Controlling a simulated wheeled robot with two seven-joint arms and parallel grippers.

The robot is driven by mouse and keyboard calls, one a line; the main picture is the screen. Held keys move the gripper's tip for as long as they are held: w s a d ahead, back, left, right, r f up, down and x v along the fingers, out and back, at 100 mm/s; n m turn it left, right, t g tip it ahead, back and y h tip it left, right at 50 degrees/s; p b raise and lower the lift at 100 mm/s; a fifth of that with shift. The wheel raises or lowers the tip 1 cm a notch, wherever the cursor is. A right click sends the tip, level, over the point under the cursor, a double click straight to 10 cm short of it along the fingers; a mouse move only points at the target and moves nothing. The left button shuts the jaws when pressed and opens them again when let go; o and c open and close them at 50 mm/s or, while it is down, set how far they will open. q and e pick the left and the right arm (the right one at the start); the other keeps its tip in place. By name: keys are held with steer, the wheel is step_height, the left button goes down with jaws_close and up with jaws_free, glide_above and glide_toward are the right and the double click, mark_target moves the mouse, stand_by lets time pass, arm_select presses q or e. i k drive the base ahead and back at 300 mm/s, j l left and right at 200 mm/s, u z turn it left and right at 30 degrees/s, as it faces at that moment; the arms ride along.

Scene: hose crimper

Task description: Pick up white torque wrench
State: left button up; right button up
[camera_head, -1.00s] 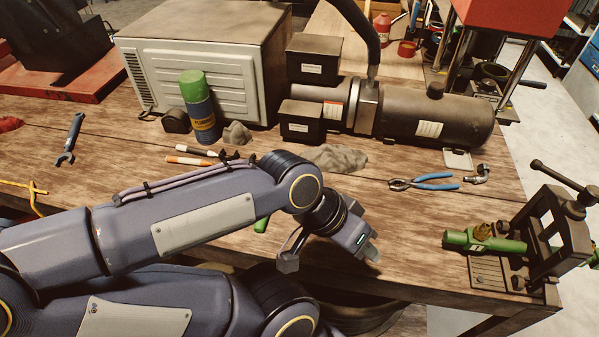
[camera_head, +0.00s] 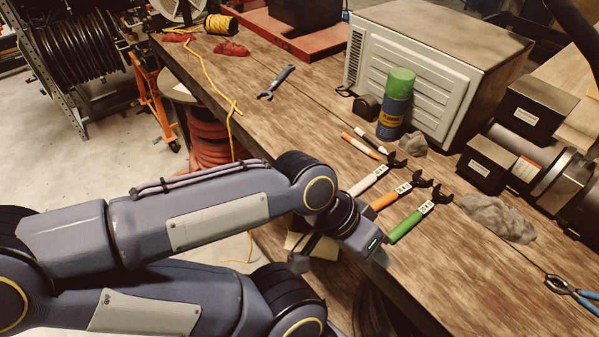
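The white torque wrench (camera_head: 368,181) lies on the wooden workbench, the leftmost of three similar wrenches in a row. It has a white handle and a dark open jaw at its far right end. Beside it lie the orange torque wrench (camera_head: 392,199) and the green torque wrench (camera_head: 407,226). My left gripper (camera_head: 341,261) is near the bench's front edge, below the white wrench's handle end in the picture and apart from it. Its fingers are spread, with nothing seen between them. My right gripper is not in view.
A green-capped spray can (camera_head: 394,106), two marker-like sticks (camera_head: 363,146) and a grey rag (camera_head: 497,218) lie around the wrenches. A large metal box (camera_head: 415,75) stands behind. A blue-handled spanner (camera_head: 276,82) and yellow cord (camera_head: 214,83) are farther left.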

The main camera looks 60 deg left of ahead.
mark_target(357, 189)
steer(key=u, duration=1.45)
steer(key=i+j, duration=0.2)
steer(key=j, duration=0.2)
steer(key=i+j, duration=0.2)
steer(key=j, duration=0.2)
steer(key=j+z, duration=0.15)
steer(key=z, duration=0.3)
steer(key=i+j+z, duration=0.1)
steer(key=z, duration=0.35)
steer(key=j+z, duration=0.2)
steer(key=z, duration=0.25)
steer(key=j+z, duration=0.2)
steer(key=z, duration=0.2)
